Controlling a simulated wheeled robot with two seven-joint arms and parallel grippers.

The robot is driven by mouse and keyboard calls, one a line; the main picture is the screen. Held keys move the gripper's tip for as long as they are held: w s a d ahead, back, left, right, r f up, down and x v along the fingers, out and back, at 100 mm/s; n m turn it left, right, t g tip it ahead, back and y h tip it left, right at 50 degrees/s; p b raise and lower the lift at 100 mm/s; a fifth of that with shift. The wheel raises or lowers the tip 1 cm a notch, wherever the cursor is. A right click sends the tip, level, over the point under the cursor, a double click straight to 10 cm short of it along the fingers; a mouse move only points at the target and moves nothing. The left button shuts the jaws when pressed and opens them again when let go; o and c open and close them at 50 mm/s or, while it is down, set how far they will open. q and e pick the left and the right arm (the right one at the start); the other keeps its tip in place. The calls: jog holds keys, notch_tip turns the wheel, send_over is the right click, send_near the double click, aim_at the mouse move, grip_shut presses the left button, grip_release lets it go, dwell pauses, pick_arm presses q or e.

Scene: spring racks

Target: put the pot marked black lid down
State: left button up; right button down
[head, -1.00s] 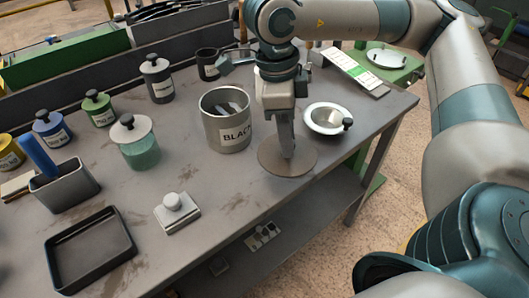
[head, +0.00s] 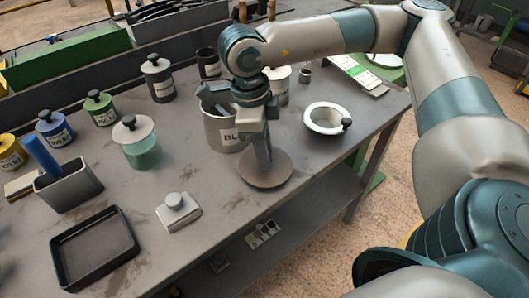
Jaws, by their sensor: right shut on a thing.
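The metal pot (head: 216,131) with a label starting "BL" stands open on the grey bench, with dark pieces visible inside. My right gripper (head: 264,157) hangs in front of its right side and hides part of the pot and label. The gripper is shut on a flat round grey lid (head: 281,174), held level to the front right of the pot, apart from its rim. The lid is low over the bench; I cannot tell whether it touches. Its knob is hidden by the fingers. My left gripper is not in view.
A white bowl-like dish (head: 327,119) with a black knob lies right of the pot. A teal jar (head: 143,152) stands left. A white block with a knob (head: 178,211) and a black tray (head: 94,248) lie in front. Several lidded jars stand behind. The front right edge is near.

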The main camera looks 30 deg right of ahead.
jog(key=shift+f, duration=0.65)
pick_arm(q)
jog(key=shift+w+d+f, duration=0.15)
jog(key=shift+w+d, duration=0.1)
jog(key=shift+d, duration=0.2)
pick_arm(e)
jog(key=shift+f, duration=0.2)
jog(key=c, duration=1.8)
grip_release()
jog(key=o, duration=0.3)
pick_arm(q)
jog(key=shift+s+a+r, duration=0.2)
pick_arm(e)
jog(key=shift+o, duration=0.2)
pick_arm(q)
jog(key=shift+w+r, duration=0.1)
pick_arm(e)
jog(key=shift+r, duration=0.25)
